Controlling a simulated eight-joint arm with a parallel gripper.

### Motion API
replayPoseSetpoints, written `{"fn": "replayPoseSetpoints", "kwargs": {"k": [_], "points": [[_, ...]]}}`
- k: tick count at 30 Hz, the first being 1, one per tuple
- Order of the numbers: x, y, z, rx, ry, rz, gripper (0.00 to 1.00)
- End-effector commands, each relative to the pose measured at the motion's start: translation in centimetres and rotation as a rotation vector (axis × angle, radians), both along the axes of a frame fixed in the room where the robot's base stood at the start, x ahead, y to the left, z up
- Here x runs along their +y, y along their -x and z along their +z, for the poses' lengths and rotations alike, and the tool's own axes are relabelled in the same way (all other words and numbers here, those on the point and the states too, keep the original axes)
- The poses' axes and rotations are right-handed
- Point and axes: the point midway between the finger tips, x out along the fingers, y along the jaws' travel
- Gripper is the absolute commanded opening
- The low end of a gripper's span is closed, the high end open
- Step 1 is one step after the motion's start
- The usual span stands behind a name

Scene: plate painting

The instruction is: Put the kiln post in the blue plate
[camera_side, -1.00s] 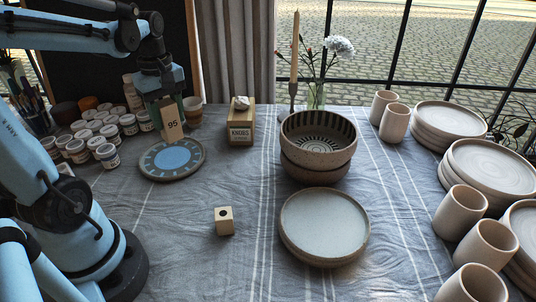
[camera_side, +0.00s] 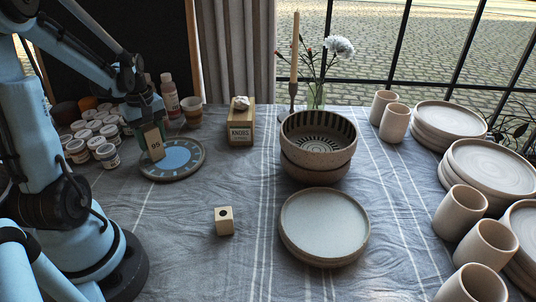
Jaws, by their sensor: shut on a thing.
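The kiln post, a tan upright block with a number on its face (camera_side: 154,143), is held between the fingers of my gripper (camera_side: 149,120), which is shut on its upper part. The post is slightly tilted. Its lower end overlaps the left part of the blue plate (camera_side: 178,158), a round plate with a light blue centre and a dark marked rim. I cannot tell whether the post touches the plate. The post and gripper hide the plate's back left edge.
Several paint jars (camera_side: 98,135) stand just left of the plate. A small wooden cube with a dark spot (camera_side: 224,222), a knobs box (camera_side: 240,125), stacked bowls (camera_side: 318,150) and a pale plate (camera_side: 324,225) lie to the right. Cloth in front of the blue plate is clear.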

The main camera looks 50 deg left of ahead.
Motion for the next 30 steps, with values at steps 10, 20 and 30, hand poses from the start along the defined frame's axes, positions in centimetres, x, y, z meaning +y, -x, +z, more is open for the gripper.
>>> {"fn": "replayPoseSetpoints", "kwargs": {"k": [10, 20, 30], "points": [[-0.01, -0.02, -0.26, 0.0, 0.0, 0.0, 0.0], [-0.02, -0.02, -0.43, 0.0, 0.0, 0.0, 0.72], [-0.02, -0.01, 0.25, 0.0, 0.0, 0.0, 0.72]]}}
